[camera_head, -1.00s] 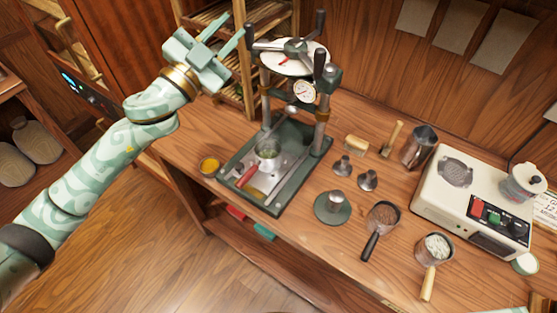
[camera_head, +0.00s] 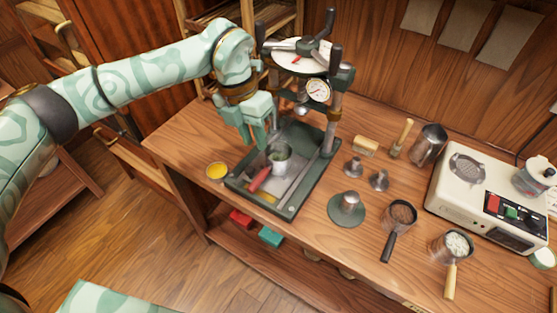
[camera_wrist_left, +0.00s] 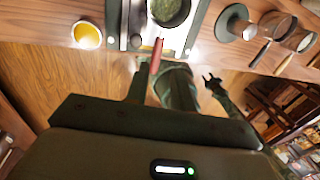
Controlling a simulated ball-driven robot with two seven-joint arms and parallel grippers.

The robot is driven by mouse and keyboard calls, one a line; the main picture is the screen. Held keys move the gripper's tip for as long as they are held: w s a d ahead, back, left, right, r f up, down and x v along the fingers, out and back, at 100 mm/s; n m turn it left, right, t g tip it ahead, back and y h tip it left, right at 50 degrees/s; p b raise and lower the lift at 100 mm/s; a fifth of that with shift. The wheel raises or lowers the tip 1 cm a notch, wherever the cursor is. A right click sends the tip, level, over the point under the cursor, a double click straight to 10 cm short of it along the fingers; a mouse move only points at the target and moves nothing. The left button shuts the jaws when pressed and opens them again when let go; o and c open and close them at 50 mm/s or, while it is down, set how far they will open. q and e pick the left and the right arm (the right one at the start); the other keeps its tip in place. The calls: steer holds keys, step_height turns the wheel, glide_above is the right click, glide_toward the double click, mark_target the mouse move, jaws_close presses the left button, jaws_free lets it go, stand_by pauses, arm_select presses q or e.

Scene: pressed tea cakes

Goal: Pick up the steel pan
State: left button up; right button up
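A small steel pan (camera_head: 456,246) with a pale wooden handle and whitish contents stands at the front right of the table. A second pan (camera_head: 402,212), dark-handled with brown contents, stands left of it. A steel cup (camera_head: 279,157) with green leaves sits on the press base beside a red handle; it also shows in the wrist view (camera_wrist_left: 168,12). My left gripper (camera_head: 259,138) points down, open and empty, just left of the press above this cup, far from both pans. My right gripper (camera_wrist_left: 211,79) shows small in the wrist view, its fingers apart.
The press (camera_head: 315,110) stands tall right beside my left gripper. A yellow bowl (camera_head: 216,171) is left of it. Small steel weights (camera_head: 379,180), a disc with a knob (camera_head: 346,209), a steel tumbler (camera_head: 428,145) and a white scale (camera_head: 480,195) crowd the right side.

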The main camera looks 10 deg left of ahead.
mark_target(263, 171)
arm_select(q)
steer(key=f, duration=0.3)
steer(key=d+f, duration=0.1)
steer(key=f, duration=0.2)
steer(key=shift+s+d+f+b, duration=0.15)
steer(key=shift+s+f+b, duration=0.05)
steer(key=shift+f+b, duration=0.15)
steer(key=f, duration=0.3)
steer(key=f+b, duration=0.1)
steer(key=f, duration=0.1)
steer(key=shift+d+f, duration=0.3)
steer(key=shift+d, duration=0.05)
steer(key=shift+r, duration=0.1)
jaws_close()
